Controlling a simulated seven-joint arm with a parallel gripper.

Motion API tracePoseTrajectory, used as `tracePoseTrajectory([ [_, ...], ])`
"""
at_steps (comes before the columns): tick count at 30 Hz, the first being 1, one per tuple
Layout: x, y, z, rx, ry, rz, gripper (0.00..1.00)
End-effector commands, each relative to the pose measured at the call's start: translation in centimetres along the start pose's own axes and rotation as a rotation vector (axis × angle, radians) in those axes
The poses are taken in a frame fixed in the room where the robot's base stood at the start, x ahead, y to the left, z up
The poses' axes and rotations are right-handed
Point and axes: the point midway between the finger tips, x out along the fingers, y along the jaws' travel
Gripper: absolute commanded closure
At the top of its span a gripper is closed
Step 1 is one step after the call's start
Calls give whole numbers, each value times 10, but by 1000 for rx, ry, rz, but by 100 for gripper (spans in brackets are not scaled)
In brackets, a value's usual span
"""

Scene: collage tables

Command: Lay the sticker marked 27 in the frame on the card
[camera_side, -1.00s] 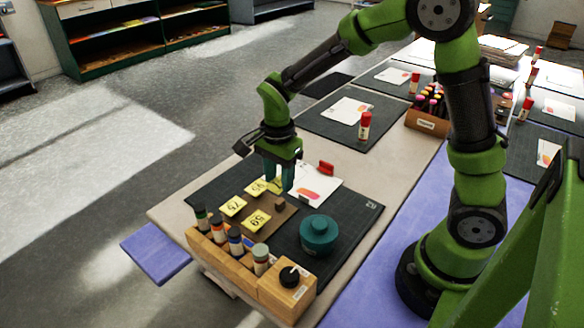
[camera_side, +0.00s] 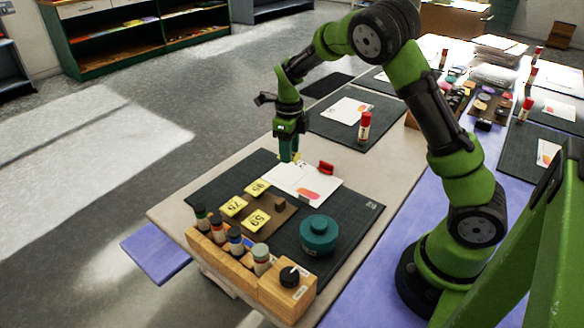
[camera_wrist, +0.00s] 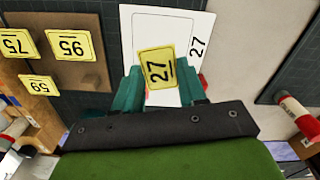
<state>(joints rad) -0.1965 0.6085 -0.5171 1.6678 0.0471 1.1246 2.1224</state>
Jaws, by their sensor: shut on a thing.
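My gripper (camera_side: 289,158) is shut on a yellow sticker marked 27 (camera_wrist: 157,68), which it holds above the white card. The card (camera_side: 290,178) lies on the dark mat and carries a printed frame (camera_wrist: 185,40) with 27 beside it. In the wrist view the sticker covers part of the frame's inside and sits toward its left side. Part of the frame is hidden behind the sticker and fingers. Other yellow stickers marked 95 (camera_wrist: 72,45), 75 (camera_wrist: 15,43) and 59 (camera_wrist: 38,85) lie on the brown board (camera_side: 268,205).
A red clip-like object (camera_side: 326,168) is at the card's far edge. A teal round container (camera_side: 318,236) stands on the mat (camera_side: 350,220). A wooden rack (camera_side: 215,252) of several bottles lines the near edge. A red-capped glue stick (camera_side: 364,127) stands on the neighbouring mat.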

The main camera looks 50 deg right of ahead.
Motion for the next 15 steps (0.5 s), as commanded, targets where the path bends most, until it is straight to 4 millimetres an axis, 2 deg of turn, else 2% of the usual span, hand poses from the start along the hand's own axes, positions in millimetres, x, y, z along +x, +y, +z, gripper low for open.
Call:
tracePoseTrajectory([
  [3, -5, -4, 6, 165, -1, 0, 74],
  [6, -6, -3, 6, 238, 0, 1, 74],
  [11, -1, -2, 6, 274, 1, 1, 74],
  [15, 11, -2, 6, 274, 2, 2, 74],
])
